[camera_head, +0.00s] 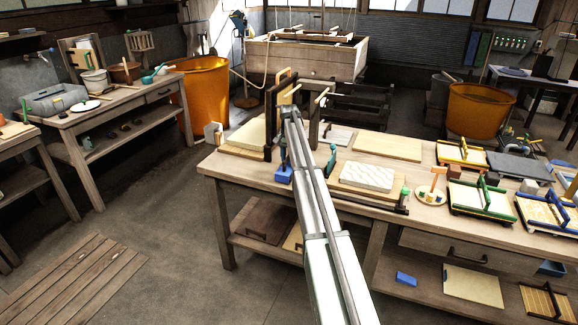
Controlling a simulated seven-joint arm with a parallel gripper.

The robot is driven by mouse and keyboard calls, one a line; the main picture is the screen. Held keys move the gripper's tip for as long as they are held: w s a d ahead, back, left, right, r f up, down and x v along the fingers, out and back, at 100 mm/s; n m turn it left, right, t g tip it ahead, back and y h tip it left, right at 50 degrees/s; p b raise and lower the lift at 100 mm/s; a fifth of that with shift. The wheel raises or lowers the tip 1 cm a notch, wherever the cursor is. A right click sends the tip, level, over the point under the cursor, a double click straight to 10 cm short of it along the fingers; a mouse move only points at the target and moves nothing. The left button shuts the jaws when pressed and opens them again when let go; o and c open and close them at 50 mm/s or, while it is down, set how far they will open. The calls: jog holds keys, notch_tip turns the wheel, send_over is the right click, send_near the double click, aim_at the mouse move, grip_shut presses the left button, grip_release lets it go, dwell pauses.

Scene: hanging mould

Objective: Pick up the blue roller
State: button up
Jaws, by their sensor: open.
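A small blue piece (284,174) with a dark upright part stands at the front left of the middle workbench, just left of my arm. It looks like the blue roller, but it is too small to be sure. My arm reaches from the bottom of the picture over the bench. My gripper (289,109) is at its far end, beyond the blue piece and in front of a dark upright frame (271,118). It is open, though its fingers are hard to make out. Nothing is seen held in it.
A teal upright tool (331,161) and a white carved slab (367,177) on a board are right of my arm. Framed trays (480,198) crowd the bench's right. A pale board (387,147) lies behind. A blue block (406,279) lies on the lower shelf.

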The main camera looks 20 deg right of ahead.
jog(key=shift+f, duration=0.2)
grip_shut()
jog(key=shift+r, duration=0.15)
dwell(0.3)
